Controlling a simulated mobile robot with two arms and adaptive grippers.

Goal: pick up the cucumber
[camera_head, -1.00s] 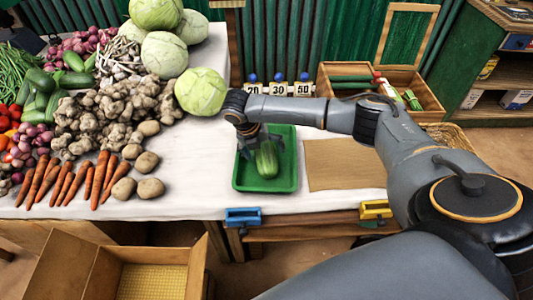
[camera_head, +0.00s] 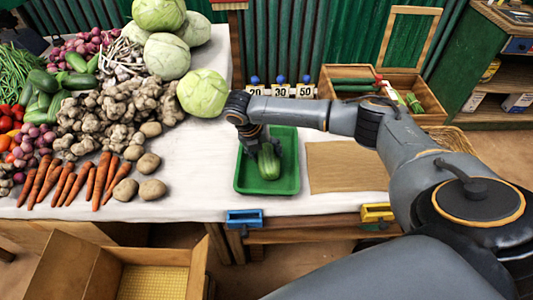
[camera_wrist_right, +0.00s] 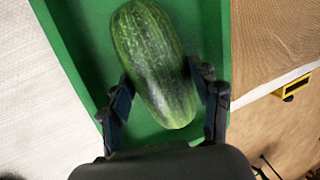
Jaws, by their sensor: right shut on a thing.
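The cucumber (camera_head: 268,163) is thick and green with pale streaks, and it lies lengthwise over the green tray (camera_head: 286,182). In the right wrist view the cucumber (camera_wrist_right: 154,62) sits between the two dark fingers of my right gripper, one on each side. My right gripper (camera_head: 262,148) reaches down into the tray from above and is shut on the cucumber near one end. The gripper partly hides that end in the head view. I cannot tell whether the cucumber is clear of the tray floor. My left gripper is not in view.
Potatoes (camera_head: 150,189), carrots (camera_head: 74,182), ginger (camera_head: 100,120) and cabbages (camera_head: 202,93) fill the table's left side. A brown board (camera_head: 345,167) lies right of the tray. Number signs (camera_head: 281,91) and an open wooden box (camera_head: 415,85) stand behind. White cloth left of the tray is clear.

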